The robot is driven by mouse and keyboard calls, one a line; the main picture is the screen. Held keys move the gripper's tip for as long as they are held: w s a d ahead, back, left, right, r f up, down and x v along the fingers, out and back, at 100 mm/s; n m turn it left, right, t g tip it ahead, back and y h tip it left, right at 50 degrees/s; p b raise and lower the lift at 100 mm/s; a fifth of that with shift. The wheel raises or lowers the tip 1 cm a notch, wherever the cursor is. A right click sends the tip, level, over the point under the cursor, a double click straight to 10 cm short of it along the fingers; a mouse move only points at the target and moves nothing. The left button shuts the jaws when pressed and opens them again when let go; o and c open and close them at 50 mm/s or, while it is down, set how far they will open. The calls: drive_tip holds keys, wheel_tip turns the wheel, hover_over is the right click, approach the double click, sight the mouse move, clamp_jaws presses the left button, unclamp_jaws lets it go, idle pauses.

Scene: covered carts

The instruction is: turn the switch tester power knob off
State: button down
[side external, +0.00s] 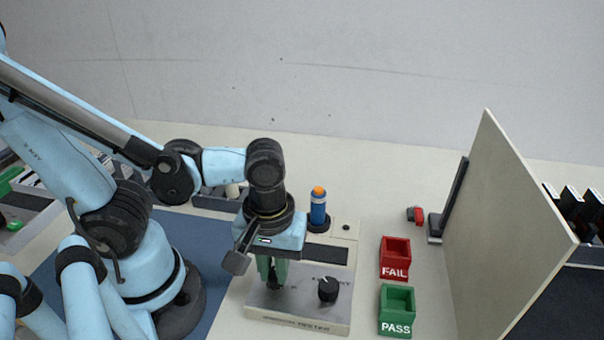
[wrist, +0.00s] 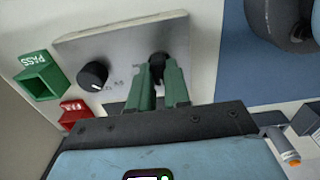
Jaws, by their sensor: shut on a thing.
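The switch tester (side external: 300,315) is a light grey box with a sloped panel and two black knobs. My gripper (side external: 271,285) points down over the panel's left part. Its green fingers are shut on the left black knob (wrist: 157,59), mostly hidden between the fingertips. The other black knob (side external: 327,290) is to the right, free of the gripper; it also shows in the wrist view (wrist: 93,74). The panel markings are too small to read, so I cannot tell the held knob's setting.
A blue cylinder with an orange top (side external: 319,208) stands upright behind the panel. A red FAIL bin (side external: 395,258) and a green PASS bin (side external: 396,309) stand right of the tester. A tall beige board (side external: 510,235) stands farther right. A blue mat (side external: 217,245) lies to the left.

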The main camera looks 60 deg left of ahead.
sight(274, 272)
drive_tip(key=c, duration=1.1)
unclamp_jaws()
drive_tip(key=shift+r, duration=6)
drive_tip(key=shift+w, duration=0.1)
drive_tip(key=w+a+f+m+t, duration=0.1)
drive_tip(key=w+a+m+t, duration=0.1)
drive_tip(key=w, duration=0.1)
drive_tip(key=w+a+f+m+t, duration=0.1)
drive_tip(key=w+a+m+t, duration=0.1)
drive_tip(key=w+a+m, duration=0.1)
drive_tip(key=w+a+f+m+t, duration=0.1)
drive_tip(key=w+a+m+t, duration=0.1)
drive_tip(key=w+a+m, duration=0.1)
drive_tip(key=shift+w+a+f+t, duration=0.1)
drive_tip(key=shift+w+f+t, duration=0.2)
drive_tip(key=shift+w, duration=0.35)
drive_tip(key=shift+w+a+r+m+t, duration=0.1)
drive_tip(key=shift+w+a+m+t, duration=0.2)
drive_tip(key=shift+m, duration=0.3)
